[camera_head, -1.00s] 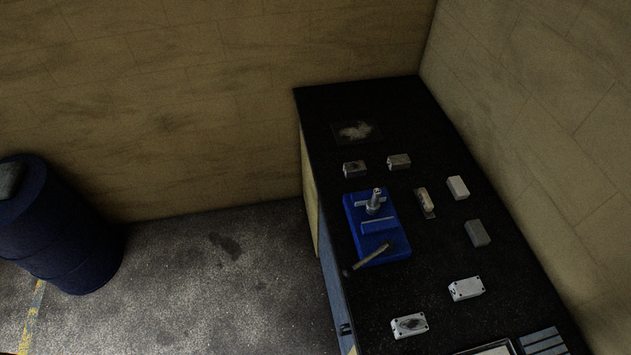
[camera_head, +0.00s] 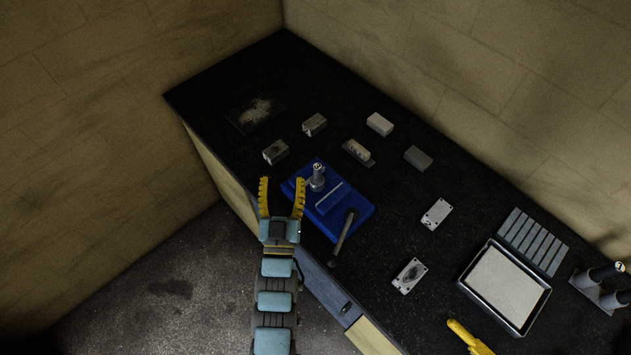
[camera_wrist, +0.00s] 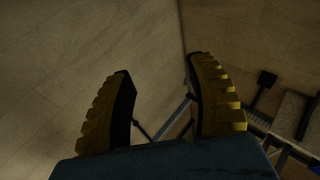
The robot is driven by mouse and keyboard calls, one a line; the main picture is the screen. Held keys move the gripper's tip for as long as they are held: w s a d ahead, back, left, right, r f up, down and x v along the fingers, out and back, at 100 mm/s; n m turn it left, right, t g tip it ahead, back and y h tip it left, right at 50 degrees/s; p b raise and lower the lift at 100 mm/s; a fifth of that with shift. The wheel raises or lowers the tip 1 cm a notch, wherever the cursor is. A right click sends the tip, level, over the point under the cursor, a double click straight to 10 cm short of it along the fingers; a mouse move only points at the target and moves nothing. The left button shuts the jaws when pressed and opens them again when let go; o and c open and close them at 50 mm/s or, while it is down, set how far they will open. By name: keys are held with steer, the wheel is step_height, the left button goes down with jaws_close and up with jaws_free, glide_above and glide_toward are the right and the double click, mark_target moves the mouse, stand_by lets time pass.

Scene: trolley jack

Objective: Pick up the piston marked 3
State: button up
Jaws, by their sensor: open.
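A blue jack (camera_head: 345,212) lies on the black bench top, with a grey handle (camera_head: 343,232) at its front. An upright grey metal piston (camera_head: 317,182) stands in it, with a dark mark on its pale top that is too small to read surely. Dark cylinders with pale tops (camera_head: 598,277) stand in a grey holder at the far right edge, partly cut off; I cannot read a 3 on them. My gripper (camera_head: 282,196) is open and empty, its yellow fingers in front of the jack's left end in the picture. The fingers also show in the wrist view (camera_wrist: 158,66), with no piston between them.
Several small grey blocks, such as one behind the jack (camera_head: 314,124), lie about the bench (camera_head: 405,235). A framed tray (camera_head: 504,286) and a ribbed grey plate (camera_head: 533,241) lie at the right. A yellow object (camera_head: 468,338) shows at the bottom edge. Walls enclose the bench's back.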

step_height(320, 180, down, 6)
steer(key=d+m+g+h+b, duration=0.1)
steer(key=d+g, duration=0.1)
steer(key=g, duration=0.2)
steer(key=m+g+b, duration=0.1)
steer(key=g+b, duration=0.1)
steer(key=g, duration=0.2)
glide_toward(317, 179)
steer(key=shift+h, duration=0.3)
steer(key=p+x, duration=0.2)
steer(key=x, duration=0.2)
steer(key=shift+w+a+f, duration=0.15)
steer(key=shift+w, duration=0.05)
steer(key=shift+a+p+x, duration=0.2)
steer(key=shift+p+x, duration=0.35)
steer(key=shift+x, duration=0.8)
steer(key=shift+p+x, duration=0.45)
steer(key=shift+x, duration=1.75)
steer(key=shift+d, duration=0.1)
steer(key=shift+c, duration=0.2)
jaws_close()
